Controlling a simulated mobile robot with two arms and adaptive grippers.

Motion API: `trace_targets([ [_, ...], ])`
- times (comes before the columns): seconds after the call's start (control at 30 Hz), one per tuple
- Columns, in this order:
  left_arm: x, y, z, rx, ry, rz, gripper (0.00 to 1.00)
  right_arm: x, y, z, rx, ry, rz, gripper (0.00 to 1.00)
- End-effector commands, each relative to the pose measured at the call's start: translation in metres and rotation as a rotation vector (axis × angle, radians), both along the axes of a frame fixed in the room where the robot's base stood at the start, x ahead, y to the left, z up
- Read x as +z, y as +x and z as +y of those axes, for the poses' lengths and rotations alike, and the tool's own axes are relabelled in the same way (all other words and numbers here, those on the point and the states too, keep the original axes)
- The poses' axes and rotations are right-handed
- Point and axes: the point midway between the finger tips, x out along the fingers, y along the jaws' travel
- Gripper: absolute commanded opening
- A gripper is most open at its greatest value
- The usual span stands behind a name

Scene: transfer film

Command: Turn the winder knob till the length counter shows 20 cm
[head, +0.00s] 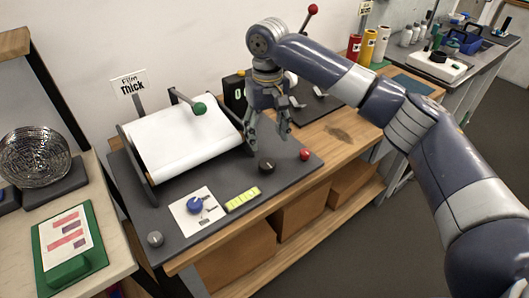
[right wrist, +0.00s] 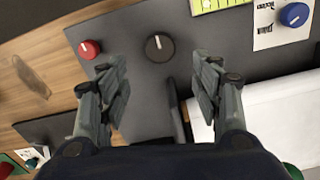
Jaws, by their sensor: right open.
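A black round knob with a white pointer line (head: 266,166) sits on the grey winder board (head: 222,236); it also shows in the right wrist view (right wrist: 159,47). My right gripper (head: 268,140) is open and empty above the board, pointing down. In the right wrist view its fingertips (right wrist: 162,66) are spread to either side of the black knob, which appears slightly beyond them; I see no contact. A black box with a white digit (head: 238,93), apparently the counter, stands behind my gripper; one 0 shows and the rest is hidden. My left gripper is not in view.
A red knob (head: 305,154), a blue knob (head: 195,205) on a white card and a grey knob (head: 155,239) are on the board. A white film roll (head: 185,140) with a green ball handle (head: 199,109) stands behind. A yellow-green strip (head: 243,199) lies in front.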

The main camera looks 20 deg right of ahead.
Motion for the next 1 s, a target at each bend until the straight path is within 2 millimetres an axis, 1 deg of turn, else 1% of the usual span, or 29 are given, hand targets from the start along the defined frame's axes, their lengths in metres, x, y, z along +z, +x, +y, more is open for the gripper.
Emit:
trace_targets([
  [0.03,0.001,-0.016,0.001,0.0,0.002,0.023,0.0,-0.008,-0.001,-0.001,0.0,-0.002,0.004,0.59],
  [0.1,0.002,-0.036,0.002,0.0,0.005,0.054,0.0,-0.021,-0.001,-0.001,0.0,-0.003,0.005,0.59],
  [0.2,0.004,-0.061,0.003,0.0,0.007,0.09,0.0,-0.041,-0.002,-0.001,0.0,-0.002,0.004,0.59],
  [0.3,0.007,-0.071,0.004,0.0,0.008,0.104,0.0,-0.059,-0.001,-0.001,0.001,-0.002,0.004,0.59],
  [0.37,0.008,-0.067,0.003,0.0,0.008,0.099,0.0,-0.069,-0.002,-0.001,0.001,-0.001,0.003,0.59],
  [0.47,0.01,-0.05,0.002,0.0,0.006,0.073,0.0,-0.081,-0.001,-0.001,0.001,-0.001,0.001,0.59],
  [0.5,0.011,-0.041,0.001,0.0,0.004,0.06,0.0,-0.085,-0.001,0.0,0.001,-0.001,0.0,0.59],
  [0.6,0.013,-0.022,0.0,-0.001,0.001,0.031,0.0,-0.091,-0.001,0.0,0.002,-0.001,0.0,0.59],
  [0.63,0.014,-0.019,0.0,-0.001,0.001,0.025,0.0,-0.092,-0.001,0.0,0.002,-0.001,0.0,0.59],
  [0.7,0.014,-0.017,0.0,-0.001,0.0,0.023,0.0,-0.094,-0.001,0.0,0.003,-0.001,-0.001,0.59],
  [0.77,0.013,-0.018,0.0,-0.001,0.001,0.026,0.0,-0.094,-0.001,0.0,0.003,-0.001,-0.001,0.59],
  [0.9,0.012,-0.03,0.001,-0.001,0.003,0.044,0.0,-0.094,-0.001,0.0,0.003,-0.001,-0.001,0.59],
  [0.97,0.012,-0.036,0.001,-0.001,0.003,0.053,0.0,-0.094,-0.001,0.0,0.003,-0.001,-0.001,0.46],
  [1.0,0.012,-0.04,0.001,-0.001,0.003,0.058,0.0,-0.093,-0.001,0.0,0.003,-0.001,-0.001,0.36],
])
